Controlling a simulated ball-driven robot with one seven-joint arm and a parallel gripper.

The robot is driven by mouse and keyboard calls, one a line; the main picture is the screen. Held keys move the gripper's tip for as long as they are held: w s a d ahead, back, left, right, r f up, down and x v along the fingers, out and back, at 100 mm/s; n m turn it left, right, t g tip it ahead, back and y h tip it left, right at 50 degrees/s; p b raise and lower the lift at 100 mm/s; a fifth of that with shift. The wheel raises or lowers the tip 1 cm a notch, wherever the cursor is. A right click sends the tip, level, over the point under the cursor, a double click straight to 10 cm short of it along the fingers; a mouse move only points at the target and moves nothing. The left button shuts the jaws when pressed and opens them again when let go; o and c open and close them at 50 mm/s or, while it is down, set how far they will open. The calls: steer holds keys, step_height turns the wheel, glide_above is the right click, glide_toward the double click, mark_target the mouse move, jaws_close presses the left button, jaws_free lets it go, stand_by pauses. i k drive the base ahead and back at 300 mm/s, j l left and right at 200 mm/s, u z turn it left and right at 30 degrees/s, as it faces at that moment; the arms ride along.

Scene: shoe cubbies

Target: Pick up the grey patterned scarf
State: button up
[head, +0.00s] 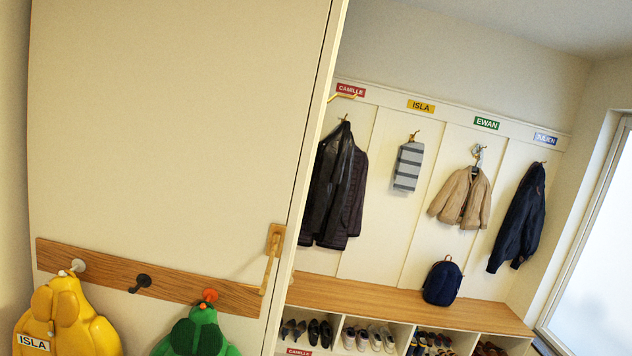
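The grey patterned scarf (408,166) hangs folded from a hook on the far wall, in the bay under the yellow ISLA sign (420,106). It is grey with darker horizontal bands. A dark coat hangs to its left and a tan jacket to its right, both apart from it. My gripper is not in view.
A door panel (170,120) with a handle (271,262) and a wooden hook rail fills the left; yellow (68,312) and green (197,335) garments hang there. A wooden bench (400,300) with shoe cubbies and a navy backpack (443,283) stands below the wall hooks.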

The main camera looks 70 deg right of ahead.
mark_target(409, 162)
steer(key=z, duration=2.5)
